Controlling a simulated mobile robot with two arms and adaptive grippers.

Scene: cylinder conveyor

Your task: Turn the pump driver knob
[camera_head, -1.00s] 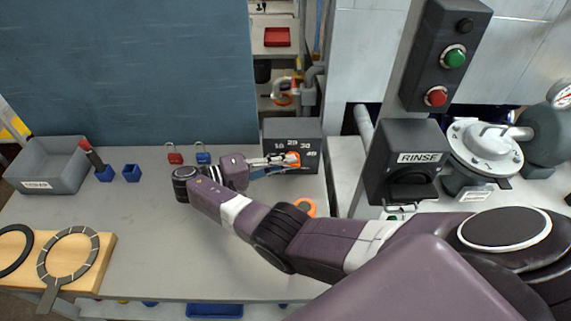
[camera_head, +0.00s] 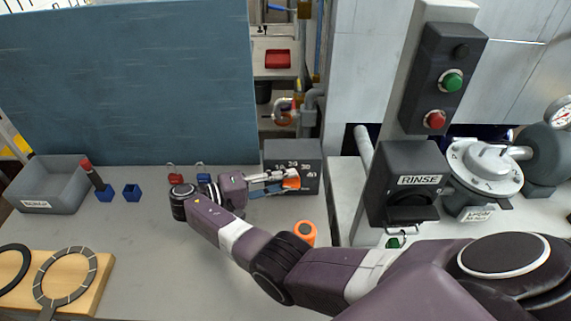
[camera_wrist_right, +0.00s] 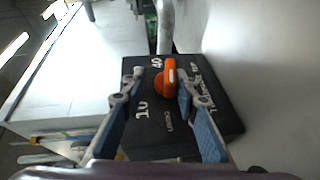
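The pump driver is a dark box (camera_head: 307,154) with white numbers on its face, at the back of the grey table in the head view. Its orange knob (camera_head: 291,183) sits low on that face, partly hidden by my right gripper (camera_head: 282,180). In the right wrist view the knob (camera_wrist_right: 168,77) lies between the two fingers of my right gripper (camera_wrist_right: 160,80). A gap shows between the left finger and the knob. The right finger is close beside the knob; I cannot tell whether it touches. My left gripper is out of view.
Red and blue padlocks (camera_head: 203,172) lie behind my wrist. A grey bin (camera_head: 50,182) and a wooden board (camera_head: 85,290) are at left.

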